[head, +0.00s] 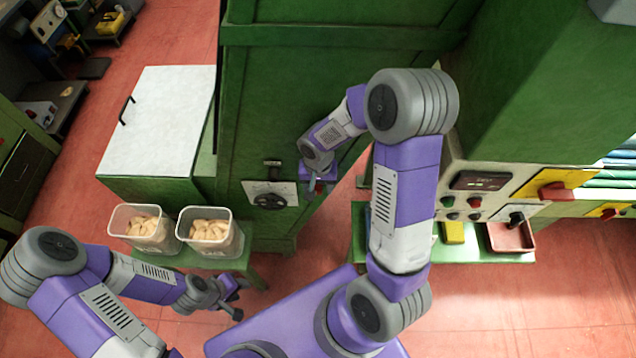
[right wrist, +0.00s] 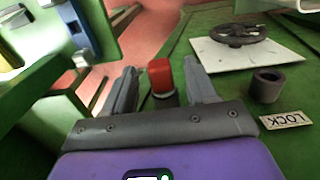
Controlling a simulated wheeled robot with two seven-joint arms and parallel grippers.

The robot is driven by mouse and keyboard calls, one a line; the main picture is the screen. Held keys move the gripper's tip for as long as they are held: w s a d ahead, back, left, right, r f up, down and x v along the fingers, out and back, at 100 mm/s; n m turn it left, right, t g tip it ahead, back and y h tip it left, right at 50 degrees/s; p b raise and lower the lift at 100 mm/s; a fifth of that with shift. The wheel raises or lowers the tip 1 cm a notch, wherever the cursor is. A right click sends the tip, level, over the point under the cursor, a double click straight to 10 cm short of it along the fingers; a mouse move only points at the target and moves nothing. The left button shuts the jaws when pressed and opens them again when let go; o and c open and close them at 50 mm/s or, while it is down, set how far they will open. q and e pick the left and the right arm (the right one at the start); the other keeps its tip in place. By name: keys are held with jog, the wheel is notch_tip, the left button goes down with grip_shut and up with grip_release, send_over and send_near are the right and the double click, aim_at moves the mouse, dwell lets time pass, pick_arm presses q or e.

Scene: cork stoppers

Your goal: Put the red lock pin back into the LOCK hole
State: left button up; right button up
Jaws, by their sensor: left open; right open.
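The red lock pin (right wrist: 159,74) shows in the right wrist view between the two fingers of my right gripper (right wrist: 160,84), with gaps beside it. A dark round part is at its lower end; I cannot tell if this is a collar or part of the pin. The LOCK hole (right wrist: 267,85) is a dark collar to the right, above a LOCK label (right wrist: 286,120), with no pin in it. In the head view my right gripper (head: 319,187) is open by the green cabinet. My left gripper (head: 238,299) is open and empty at the lower left.
A dark handwheel (right wrist: 234,33) on a white plate (right wrist: 250,54) sits beside the LOCK hole. Two tubs of corks (head: 143,229) (head: 209,231) stand on a green bench at the left. A control panel (head: 478,195) and a red tray (head: 511,237) are at the right.

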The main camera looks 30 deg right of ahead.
grip_shut()
jog(key=shift+s+a+b, duration=0.35)
jog(key=shift+s+b, duration=0.1)
jog(key=shift+s, duration=0.1)
dwell(0.4)
jog(key=shift+s+a+b, duration=0.4)
jog(key=shift+s, duration=0.3)
jog(key=shift+s+a+b, duration=0.4)
jog(key=shift+s+a, duration=0.05)
jog(key=shift+s, duration=0.2)
jog(key=shift+s+a+b, duration=0.4)
jog(key=shift+s, duration=0.3)
jog(key=shift+s+a, duration=0.1)
jog(key=shift+s+a+b, duration=0.5)
jog(key=shift+s, duration=0.35)
jog(key=shift+s+a+b, duration=0.45)
jog(key=shift+s+b, duration=0.05)
jog(key=shift+s, duration=0.3)
